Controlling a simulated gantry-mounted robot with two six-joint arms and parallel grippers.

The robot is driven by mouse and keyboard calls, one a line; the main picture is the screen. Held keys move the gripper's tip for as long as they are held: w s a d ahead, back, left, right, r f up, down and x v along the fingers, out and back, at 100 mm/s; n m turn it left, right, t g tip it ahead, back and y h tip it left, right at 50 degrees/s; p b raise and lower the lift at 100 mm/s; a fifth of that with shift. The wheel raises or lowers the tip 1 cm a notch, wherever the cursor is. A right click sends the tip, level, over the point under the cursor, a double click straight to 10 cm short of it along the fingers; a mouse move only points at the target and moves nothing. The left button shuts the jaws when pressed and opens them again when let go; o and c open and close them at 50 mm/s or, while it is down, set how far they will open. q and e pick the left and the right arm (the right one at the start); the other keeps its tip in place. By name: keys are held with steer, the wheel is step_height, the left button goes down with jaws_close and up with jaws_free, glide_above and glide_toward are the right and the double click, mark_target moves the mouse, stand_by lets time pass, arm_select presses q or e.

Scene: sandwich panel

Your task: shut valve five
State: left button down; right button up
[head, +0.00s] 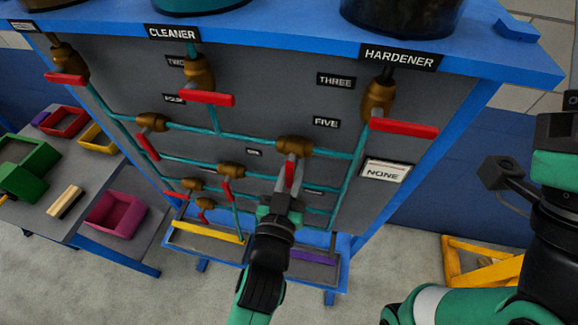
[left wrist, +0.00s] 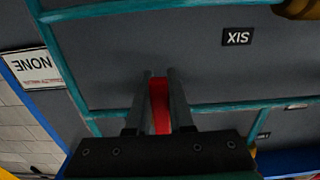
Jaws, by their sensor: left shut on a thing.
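The valve by the FIVE label (head: 326,122) is a brass body (head: 294,147) on a teal pipe that runs across the panel. Its red handle (head: 290,172) points down, across the pipe. My left gripper (head: 291,178) reaches up from below and is shut on this handle. In the left wrist view, the red handle (left wrist: 160,105) stands between the two dark fingers of the left gripper (left wrist: 159,100). The fingers hide part of the handle.
Other red-handled brass valves sit close by, including the one under HARDENER (head: 404,128) and one under CLEANER (head: 207,98). A NONE sign (head: 386,171) hangs at right. A side table (head: 55,216) with coloured bins stands left. A yellow frame (head: 480,260) lies on the floor.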

arm_select(q)
steer(key=c, duration=0.8)
jaws_free()
steer(key=v, duration=1.1)
steer(key=shift+s+p, duration=0.3)
steer(key=shift+p, duration=0.05)
